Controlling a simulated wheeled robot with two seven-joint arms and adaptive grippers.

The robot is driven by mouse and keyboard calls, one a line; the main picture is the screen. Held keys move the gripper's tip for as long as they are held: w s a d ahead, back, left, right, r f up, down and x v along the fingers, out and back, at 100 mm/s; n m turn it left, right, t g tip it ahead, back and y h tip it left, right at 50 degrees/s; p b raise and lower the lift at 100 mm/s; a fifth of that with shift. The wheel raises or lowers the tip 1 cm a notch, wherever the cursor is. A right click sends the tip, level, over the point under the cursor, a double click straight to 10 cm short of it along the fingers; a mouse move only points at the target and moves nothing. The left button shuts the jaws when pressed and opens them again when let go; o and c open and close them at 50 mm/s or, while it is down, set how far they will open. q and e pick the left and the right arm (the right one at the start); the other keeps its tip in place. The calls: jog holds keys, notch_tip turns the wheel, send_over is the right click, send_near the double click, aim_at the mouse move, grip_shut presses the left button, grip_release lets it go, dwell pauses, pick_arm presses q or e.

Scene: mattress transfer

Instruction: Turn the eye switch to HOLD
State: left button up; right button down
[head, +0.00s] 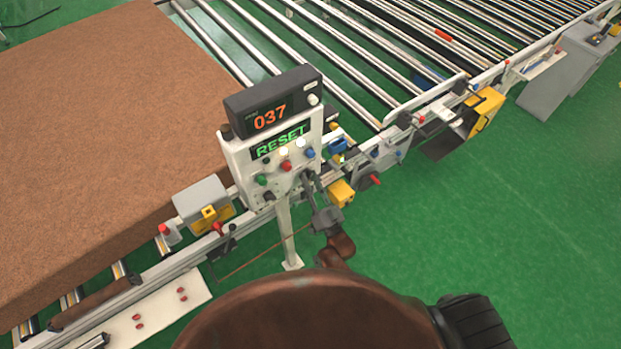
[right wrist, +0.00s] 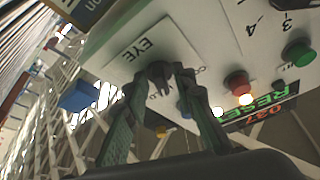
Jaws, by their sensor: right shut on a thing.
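The control panel (head: 237,158) is a white box on a post, with a black display on top reading 037 and a green RESET screen below. The eye switch (right wrist: 158,72) is a small dark knob on a white plate marked EYE, seen upside down in the right wrist view. My right gripper (head: 309,184) reaches the panel's lower right corner. In the right wrist view its fingers (right wrist: 170,82) are shut on the knob. They hide part of the knob and of the lettering around it, so its setting cannot be read. My left gripper is not in view.
Red, green, white and blue buttons (head: 286,165) sit close to the gripper on the panel. A large brown mattress (head: 110,110) lies at left. A roller conveyor (head: 400,60) runs behind. Grey and yellow boxes line the rail. The green floor at right is open.

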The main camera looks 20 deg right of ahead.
jog(key=shift+m+h+p, duration=0.5)
jog(key=shift+m+h, duration=0.3)
jog(key=shift+m, duration=0.7)
jog(key=c, duration=2)
grip_release()
jog(key=shift+s, duration=0.15)
jog(key=v, duration=1.1)
jog(key=shift+s, duration=0.45)
